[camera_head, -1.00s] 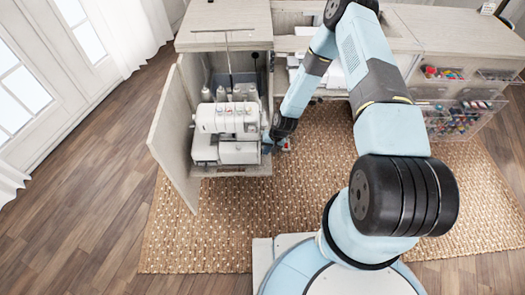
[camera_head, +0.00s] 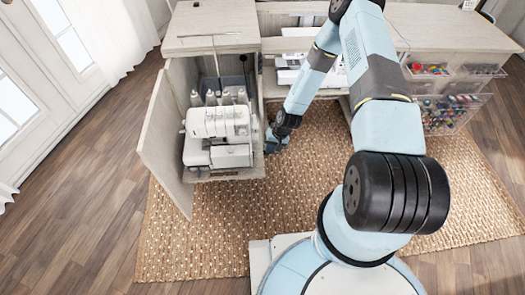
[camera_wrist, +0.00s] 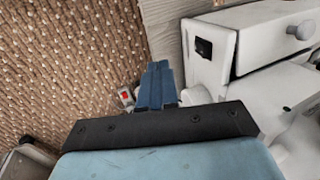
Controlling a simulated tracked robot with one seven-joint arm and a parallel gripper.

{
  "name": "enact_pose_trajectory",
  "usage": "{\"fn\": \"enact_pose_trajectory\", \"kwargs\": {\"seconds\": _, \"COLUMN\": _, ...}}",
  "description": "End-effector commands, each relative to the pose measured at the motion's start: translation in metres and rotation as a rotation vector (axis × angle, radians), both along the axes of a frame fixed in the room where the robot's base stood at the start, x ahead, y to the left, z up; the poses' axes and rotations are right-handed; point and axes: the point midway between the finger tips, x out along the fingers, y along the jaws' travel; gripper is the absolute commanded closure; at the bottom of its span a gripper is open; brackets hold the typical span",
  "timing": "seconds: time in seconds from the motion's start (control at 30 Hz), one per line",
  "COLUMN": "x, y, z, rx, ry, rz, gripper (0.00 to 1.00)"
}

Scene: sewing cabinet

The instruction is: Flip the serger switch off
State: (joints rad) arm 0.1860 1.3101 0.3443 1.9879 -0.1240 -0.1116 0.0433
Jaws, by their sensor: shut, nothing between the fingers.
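The serger (camera_head: 218,124) is a white machine on a shelf in the open left part of the cabinet. In the wrist view, the serger body (camera_wrist: 270,35) fills the right side. A black rocker switch (camera_wrist: 203,47) sits on its pale side face. My gripper (camera_wrist: 157,68) is shut and empty, its blue fingers together left of and below the switch in the picture, apart from it. In the head view my gripper (camera_head: 272,143) is low beside the serger's right side; the switch cannot be seen there.
The open cabinet door (camera_head: 168,140) stands left of the serger. A woven rug (camera_head: 215,225) covers the floor in front. A small pale object with a red patch (camera_wrist: 125,95) shows left of my fingers. Clear bins (camera_head: 450,110) with colourful supplies are at right.

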Motion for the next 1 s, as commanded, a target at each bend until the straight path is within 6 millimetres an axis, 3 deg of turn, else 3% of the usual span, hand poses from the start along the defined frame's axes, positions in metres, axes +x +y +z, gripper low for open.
{"fn": "enact_pose_trajectory", "kwargs": {"seconds": 0.2, "x": 0.000, "y": -0.023, "z": 0.035, "rx": -0.001, "ry": -0.001, "rz": -0.003, "gripper": 1.00}}
{"fn": "enact_pose_trajectory", "kwargs": {"seconds": 0.4, "x": 0.000, "y": -0.037, "z": 0.057, "rx": -0.001, "ry": -0.001, "rz": 0.000, "gripper": 1.00}}
{"fn": "enact_pose_trajectory", "kwargs": {"seconds": 1.0, "x": -0.001, "y": -0.042, "z": 0.067, "rx": 0.000, "ry": 0.001, "rz": 0.001, "gripper": 1.00}}
